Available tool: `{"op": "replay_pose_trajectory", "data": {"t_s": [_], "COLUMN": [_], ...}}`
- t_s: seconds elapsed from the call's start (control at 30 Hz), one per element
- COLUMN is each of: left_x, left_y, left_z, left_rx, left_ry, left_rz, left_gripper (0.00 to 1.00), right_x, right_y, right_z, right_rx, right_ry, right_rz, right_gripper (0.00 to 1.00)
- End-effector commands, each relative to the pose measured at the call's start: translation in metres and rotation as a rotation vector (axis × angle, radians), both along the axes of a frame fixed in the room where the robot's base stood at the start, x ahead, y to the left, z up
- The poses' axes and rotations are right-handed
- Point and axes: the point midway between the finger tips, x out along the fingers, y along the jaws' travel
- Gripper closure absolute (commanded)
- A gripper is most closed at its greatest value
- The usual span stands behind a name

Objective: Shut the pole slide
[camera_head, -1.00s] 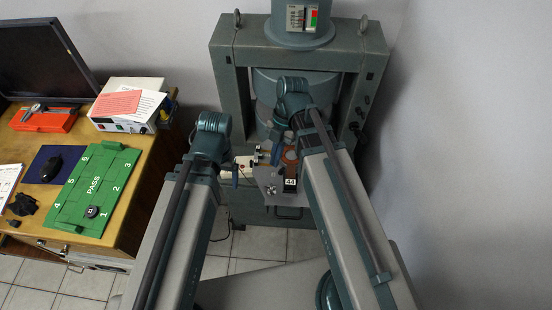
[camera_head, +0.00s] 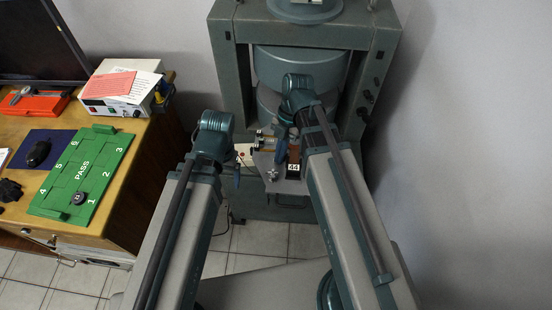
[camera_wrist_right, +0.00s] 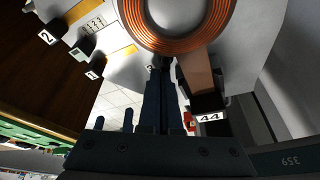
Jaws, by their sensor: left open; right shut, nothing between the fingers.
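The magnet (camera_head: 300,70) stands at the back, with a grey plate (camera_head: 264,183) in front of its gap. A brown strip (camera_head: 293,153) with a dark end tagged 44 lies on that plate. It looks like the pole slide, though I cannot be certain. In the right wrist view the strip (camera_wrist_right: 197,72) runs out from under a copper coil (camera_wrist_right: 150,35). My right gripper (camera_head: 281,148) is shut and empty, pointing down just left of the strip. Its fingers (camera_wrist_right: 160,75) reach toward the coil's edge; contact cannot be told. My left gripper (camera_head: 237,176) is open, left of the plate.
Small dark blocks tagged 1 (camera_wrist_right: 89,74) and 2 (camera_wrist_right: 47,37) sit beside the coil. Tiled floor lies between desk and magnet.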

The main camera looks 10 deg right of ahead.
Motion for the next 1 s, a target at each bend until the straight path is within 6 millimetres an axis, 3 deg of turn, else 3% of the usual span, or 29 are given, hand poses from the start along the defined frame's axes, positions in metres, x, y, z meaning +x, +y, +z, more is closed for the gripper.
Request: {"op": "replay_pose_trajectory", "data": {"t_s": [0.3,0.6,1.0], "left_x": [0.0,0.0,0.0], "left_y": [0.0,0.0,0.0], "left_z": [0.0,0.0,0.0], "left_rx": [0.0,0.0,0.0], "left_ry": [0.0,0.0,0.0], "left_rz": [0.0,0.0,0.0], "left_gripper": [0.15,0.15,0.15], "right_x": [0.004,0.048,0.045], "right_y": [-0.001,-0.013,-0.012], "right_z": [0.0,0.0,0.0], "right_rx": [0.0,-0.001,0.0], "right_ry": [0.0,-0.001,0.0], "right_rz": [0.0,-0.002,0.0], "right_gripper": [1.0,1.0,1.0]}}
